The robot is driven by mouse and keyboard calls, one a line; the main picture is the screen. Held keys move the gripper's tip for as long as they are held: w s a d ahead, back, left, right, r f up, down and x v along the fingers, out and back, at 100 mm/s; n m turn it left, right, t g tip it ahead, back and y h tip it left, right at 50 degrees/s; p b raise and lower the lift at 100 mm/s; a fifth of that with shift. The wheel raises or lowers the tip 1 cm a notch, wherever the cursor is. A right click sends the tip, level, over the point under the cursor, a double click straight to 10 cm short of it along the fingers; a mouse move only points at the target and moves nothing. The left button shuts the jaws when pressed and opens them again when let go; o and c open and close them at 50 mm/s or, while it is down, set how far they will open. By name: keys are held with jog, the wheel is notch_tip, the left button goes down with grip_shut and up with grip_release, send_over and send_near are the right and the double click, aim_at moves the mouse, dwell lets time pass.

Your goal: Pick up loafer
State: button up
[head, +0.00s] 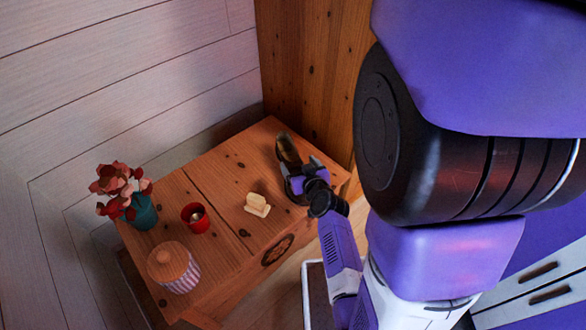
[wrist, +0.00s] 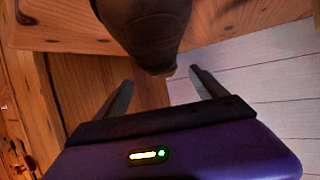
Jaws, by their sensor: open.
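The loafer (head: 287,149) is a dark brown shoe on the wooden chest's far right part, close to the wood-panelled side. In the wrist view, one rounded end of the loafer (wrist: 150,32) fills the top middle and points down towards the gap between the fingers. My gripper (wrist: 160,77) is open, with a finger on either side of that gap and nothing held. In the head view my gripper (head: 294,178) is at the loafer's near end, and my wrist hides part of that area. I cannot tell whether the fingers touch the shoe.
On the wooden chest (head: 222,165) are a small cream object (head: 257,205), a red cup (head: 195,217), a striped jar (head: 177,268) with a wooden lid, and a red plant in a teal pot (head: 144,212). A wood panel (head: 310,80) rises behind the loafer.

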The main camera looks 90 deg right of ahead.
aim_at(293, 158)
jog(key=shift+x, duration=2.5)
jog(key=shift+w, duration=0.15)
jog(key=c, duration=1.6)
grip_shut()
jog(key=shift+r, duration=0.1)
